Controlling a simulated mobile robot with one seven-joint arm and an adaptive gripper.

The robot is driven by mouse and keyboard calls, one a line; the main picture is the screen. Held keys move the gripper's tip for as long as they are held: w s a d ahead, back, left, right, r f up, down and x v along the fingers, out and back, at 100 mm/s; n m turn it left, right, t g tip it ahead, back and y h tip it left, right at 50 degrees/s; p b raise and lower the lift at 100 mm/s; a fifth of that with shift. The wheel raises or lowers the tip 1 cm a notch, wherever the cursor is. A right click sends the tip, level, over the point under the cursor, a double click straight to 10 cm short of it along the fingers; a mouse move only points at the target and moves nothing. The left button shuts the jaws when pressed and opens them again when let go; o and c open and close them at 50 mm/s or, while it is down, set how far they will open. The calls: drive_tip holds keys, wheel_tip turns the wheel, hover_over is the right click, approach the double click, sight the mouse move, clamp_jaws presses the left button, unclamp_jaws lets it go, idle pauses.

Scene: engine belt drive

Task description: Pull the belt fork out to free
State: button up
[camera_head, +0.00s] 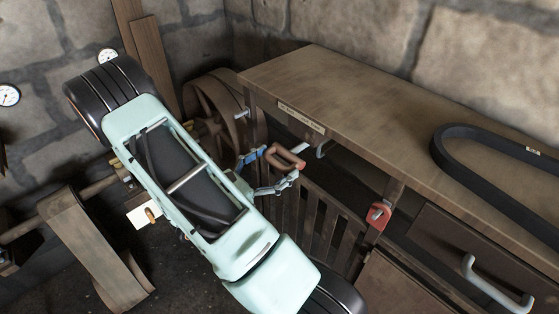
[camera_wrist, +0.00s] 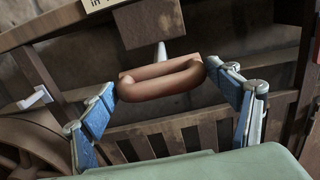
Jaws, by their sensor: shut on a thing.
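The belt fork's handle, a reddish-brown rounded loop (camera_wrist: 160,84), is in the middle of the wrist view, with a pale rod (camera_wrist: 162,55) running from it to a dark block under the bench. In the head view the handle (camera_head: 284,164) is at the bench's near side, left of centre. My gripper (camera_wrist: 160,80) has its blue-and-grey fingers at the two ends of the handle and is shut on it. The fork's far end is hidden.
A black belt (camera_head: 440,152) lies on the wooden bench (camera_head: 340,85). A large wheel (camera_head: 205,97) stands left of the bench. A slatted wooden rail (camera_head: 330,215) runs below it. A red lock-like part (camera_head: 378,214) and a drawer handle (camera_head: 490,287) are at the right.

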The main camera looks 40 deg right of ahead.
drive_tip(key=a, duration=0.8)
drive_tip(key=shift+s+a, duration=0.3)
drive_tip(key=o, duration=1.7)
drive_tip(key=shift+a, duration=0.2)
drive_tip(key=shift+c, duration=0.2)
drive_tip(key=shift+d, duration=0.1)
drive_tip(key=s+a, duration=0.1)
drive_tip(key=a, duration=1.1)
drive_tip(key=shift+r, duration=0.1)
